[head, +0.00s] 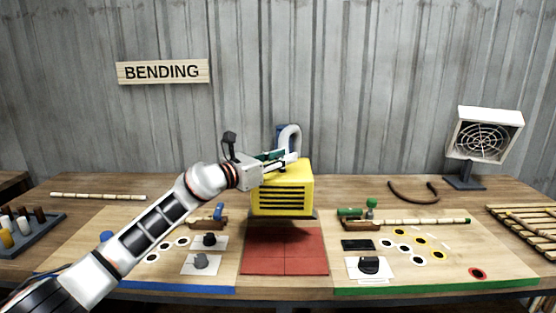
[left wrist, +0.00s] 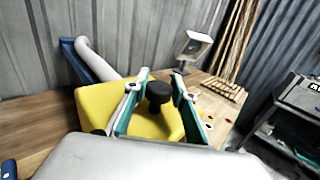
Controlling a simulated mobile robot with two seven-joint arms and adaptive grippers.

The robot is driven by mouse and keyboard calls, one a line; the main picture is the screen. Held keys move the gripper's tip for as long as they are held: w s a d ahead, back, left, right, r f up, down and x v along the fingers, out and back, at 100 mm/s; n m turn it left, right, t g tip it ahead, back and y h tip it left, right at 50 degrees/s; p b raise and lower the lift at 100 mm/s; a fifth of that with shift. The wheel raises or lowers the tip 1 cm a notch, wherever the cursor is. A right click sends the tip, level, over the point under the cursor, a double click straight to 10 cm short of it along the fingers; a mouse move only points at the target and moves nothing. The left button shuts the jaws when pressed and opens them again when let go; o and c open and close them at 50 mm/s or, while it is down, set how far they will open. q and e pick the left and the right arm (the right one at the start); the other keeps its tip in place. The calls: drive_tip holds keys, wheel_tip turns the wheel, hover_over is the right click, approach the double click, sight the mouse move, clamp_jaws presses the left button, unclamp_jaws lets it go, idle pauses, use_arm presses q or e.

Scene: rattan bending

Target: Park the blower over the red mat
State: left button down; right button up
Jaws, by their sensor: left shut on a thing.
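The blower (head: 282,200) is a yellow box with a dark slatted vent on its front. It is just behind the red mat (head: 285,261), and a dark shadow falls on the mat's back edge. Whether its underside touches anything is unclear. My left gripper (head: 280,163) is on top of the blower. In the left wrist view its green-edged fingers (left wrist: 158,100) are around a black knob (left wrist: 159,92) on the yellow blower top (left wrist: 100,105). The red mat's front and middle are bare. My right gripper is not in view.
A blue stand with a white curved tube (head: 291,138) rises behind the blower. Pale boards with knobs and discs flank the mat. A rod with green-handled tools (head: 371,211) lies right of the blower.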

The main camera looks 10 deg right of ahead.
use_arm(q)
drive_tip(key=shift+d, duration=0.4)
idle(0.3)
drive_tip(key=c, duration=1.6)
unclamp_jaws()
drive_tip(key=shift+c, duration=0.2)
drive_tip(key=shift+s+a, duration=0.1)
drive_tip(key=shift+s+a, duration=0.3)
drive_tip(key=shift+a, duration=0.25)
drive_tip(key=v, duration=1)
drive_tip(key=shift+s, duration=0.3)
